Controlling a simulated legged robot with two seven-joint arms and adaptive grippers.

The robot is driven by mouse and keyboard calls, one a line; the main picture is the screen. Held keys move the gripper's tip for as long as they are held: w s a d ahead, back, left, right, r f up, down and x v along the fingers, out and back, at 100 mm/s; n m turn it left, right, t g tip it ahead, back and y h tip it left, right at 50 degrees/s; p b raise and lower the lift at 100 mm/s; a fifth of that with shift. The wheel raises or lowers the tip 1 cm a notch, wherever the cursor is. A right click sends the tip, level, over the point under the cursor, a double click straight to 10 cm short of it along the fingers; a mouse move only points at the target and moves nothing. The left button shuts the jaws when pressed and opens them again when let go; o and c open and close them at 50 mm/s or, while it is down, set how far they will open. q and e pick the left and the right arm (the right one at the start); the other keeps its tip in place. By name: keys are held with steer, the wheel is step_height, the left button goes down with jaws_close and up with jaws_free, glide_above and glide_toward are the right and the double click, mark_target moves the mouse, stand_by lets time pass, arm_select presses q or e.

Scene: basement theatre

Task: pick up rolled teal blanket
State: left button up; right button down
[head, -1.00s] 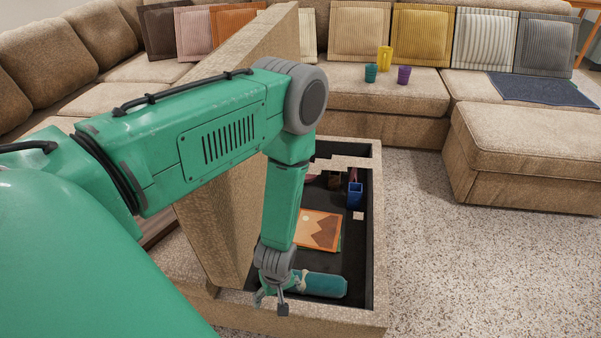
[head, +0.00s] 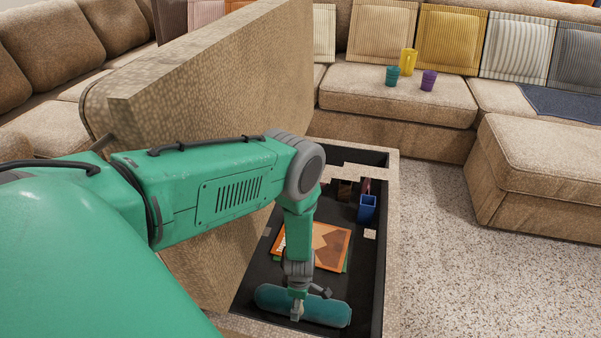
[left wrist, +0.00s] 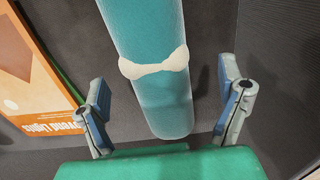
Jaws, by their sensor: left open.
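The rolled teal blanket (head: 327,311) lies on the dark floor of an open storage box, at its near end. In the left wrist view the blanket (left wrist: 160,108) is a smooth teal roll with a pale tie (left wrist: 155,66) around it. My left gripper (head: 298,308) is over the blanket, left of its middle in the head view. In the left wrist view the gripper (left wrist: 165,92) is open, with one finger on each side of the roll and a gap to each. Part of the blanket is hidden behind the gripper in the head view. My right gripper is not in view.
An orange picture book (head: 318,245) lies beyond the blanket. A blue container (head: 366,208) stands farther back in the box. The raised lid (head: 215,75) stands close behind my left arm. The box's right wall (head: 385,270) borders the space. Carpet to the right is clear.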

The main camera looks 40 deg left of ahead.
mark_target(302, 305)
arm_select(q)
steer(key=shift+w+d+f, duration=0.1)
steer(key=shift+d+f, duration=0.05)
steer(key=shift+f, duration=0.05)
steer(key=f+b, duration=0.2)
steer(key=f, duration=0.1)
steer(key=shift+w+d+f+b, duration=0.15)
steer(key=shift+w+f+b, duration=0.15)
steer(key=shift+b, duration=0.1)
steer(key=shift+f, duration=0.55)
steer(key=shift+a, duration=0.25)
steer(key=shift+d, duration=0.15)
steer(key=c, duration=1.5)
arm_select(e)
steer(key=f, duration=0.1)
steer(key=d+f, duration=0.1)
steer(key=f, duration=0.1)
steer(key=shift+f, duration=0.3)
